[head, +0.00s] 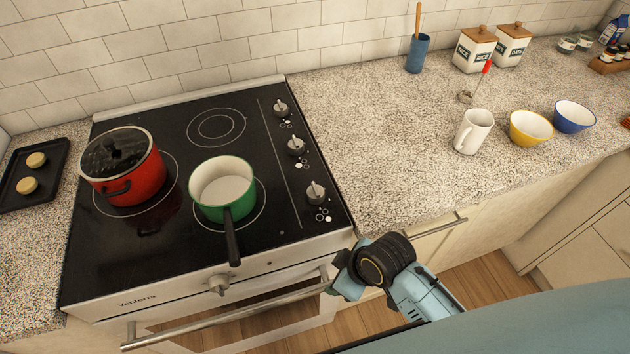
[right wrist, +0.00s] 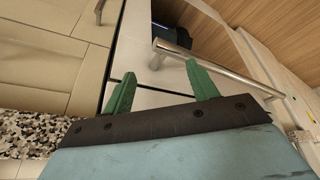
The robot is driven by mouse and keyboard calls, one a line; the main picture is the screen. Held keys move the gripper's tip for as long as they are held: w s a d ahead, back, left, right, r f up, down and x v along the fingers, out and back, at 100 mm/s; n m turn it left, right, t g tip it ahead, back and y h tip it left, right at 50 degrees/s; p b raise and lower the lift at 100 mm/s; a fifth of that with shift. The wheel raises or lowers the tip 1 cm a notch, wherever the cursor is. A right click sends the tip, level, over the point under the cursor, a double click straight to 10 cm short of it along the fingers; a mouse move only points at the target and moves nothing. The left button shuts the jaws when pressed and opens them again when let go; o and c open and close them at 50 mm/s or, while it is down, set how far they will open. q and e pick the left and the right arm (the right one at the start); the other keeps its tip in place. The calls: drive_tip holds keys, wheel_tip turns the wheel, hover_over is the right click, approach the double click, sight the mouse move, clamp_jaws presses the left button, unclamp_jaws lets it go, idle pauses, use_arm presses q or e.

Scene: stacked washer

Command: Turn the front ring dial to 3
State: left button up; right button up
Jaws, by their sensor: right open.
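The cooktop's right side carries a column of three dials: the rear dial (head: 281,108), the middle dial (head: 297,145) and the front dial (head: 315,192). Small white and dark marks sit beside each; I cannot read any numbers or the setting. Another knob (head: 218,284) is on the oven's front panel. My right gripper (right wrist: 160,70) is open and empty, its green fingers apart near the metal oven handle (right wrist: 215,68). In the head view my right arm is at the cooktop's front right corner, below and apart from the front dial. My left gripper is not in view.
A green pot (head: 223,190) stands on the front ring, its black handle pointing forward over the edge. A red lidded pot (head: 136,170) stands to its left. The counter (head: 380,150) right of the cooktop is clear nearby; a white mug (head: 473,132) stands farther right.

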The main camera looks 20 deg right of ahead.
drive_tip(key=a+r+n+y, duration=0.1)
drive_tip(key=a+r+n, duration=0.3)
drive_tip(key=r, duration=0.8)
drive_tip(key=w+a+r+n+y, duration=0.1)
drive_tip(key=w+a+r+n, duration=0.2)
drive_tip(key=n, duration=0.5)
drive_tip(key=n+g+h, duration=0.4)
drive_tip(key=n, duration=1.9)
approach(315, 187)
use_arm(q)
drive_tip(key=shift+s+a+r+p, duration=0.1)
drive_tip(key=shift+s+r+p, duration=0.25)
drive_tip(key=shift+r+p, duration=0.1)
use_arm(e)
drive_tip(key=f, duration=0.9)
drive_tip(key=shift+s+a+f, duration=0.2)
drive_tip(key=shift+a+f, duration=0.05)
drive_tip(key=shift+f, duration=0.1)
